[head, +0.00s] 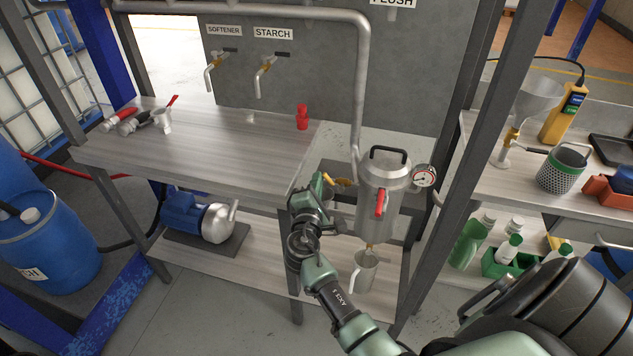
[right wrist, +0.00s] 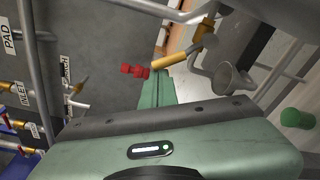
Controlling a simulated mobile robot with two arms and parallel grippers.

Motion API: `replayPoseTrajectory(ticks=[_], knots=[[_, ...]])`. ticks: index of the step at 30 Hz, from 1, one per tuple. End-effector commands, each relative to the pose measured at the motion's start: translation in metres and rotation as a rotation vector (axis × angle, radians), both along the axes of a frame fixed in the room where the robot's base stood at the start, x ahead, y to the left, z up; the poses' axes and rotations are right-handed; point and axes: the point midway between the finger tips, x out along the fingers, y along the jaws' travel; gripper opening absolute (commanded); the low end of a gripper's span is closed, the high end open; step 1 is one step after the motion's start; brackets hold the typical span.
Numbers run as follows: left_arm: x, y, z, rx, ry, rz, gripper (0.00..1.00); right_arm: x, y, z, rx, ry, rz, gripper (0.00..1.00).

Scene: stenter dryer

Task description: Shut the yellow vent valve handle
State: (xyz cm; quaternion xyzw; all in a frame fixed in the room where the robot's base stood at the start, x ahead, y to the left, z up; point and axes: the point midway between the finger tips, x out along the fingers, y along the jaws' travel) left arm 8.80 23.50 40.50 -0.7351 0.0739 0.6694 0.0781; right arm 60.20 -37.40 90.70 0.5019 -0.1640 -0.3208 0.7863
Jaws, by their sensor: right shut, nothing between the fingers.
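The yellow vent valve handle (head: 329,177) shows as a small yellow bar to the left of the steel filter pot (head: 384,195), partly hidden by my right gripper. In the right wrist view the yellow handle (right wrist: 176,60) slants out from a brass valve (right wrist: 209,27) above a funnel-shaped cup (right wrist: 224,79). My right gripper (head: 318,181) is shut and empty. Its green fingers (right wrist: 158,88) end just short of or beside the handle's free end; I cannot tell whether they touch it. My left gripper is not in view.
The pot carries a red handle (head: 380,203) and a pressure gauge (head: 424,176). A metal jug (head: 362,271) stands below it. A steel frame post (head: 455,150) stands right of the pot.

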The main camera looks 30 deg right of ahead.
Motion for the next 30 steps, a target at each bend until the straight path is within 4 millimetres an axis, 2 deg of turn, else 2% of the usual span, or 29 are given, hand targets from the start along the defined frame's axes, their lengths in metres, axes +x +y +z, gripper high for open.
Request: replayPoseTrajectory(ticks=[17,30], knots=[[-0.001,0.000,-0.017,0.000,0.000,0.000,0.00,-0.005,-0.005,0.004,0.076,-0.092,-0.001,0.00],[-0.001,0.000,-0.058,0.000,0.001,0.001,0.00,-0.020,-0.017,0.015,0.275,-0.324,-0.003,0.00]])
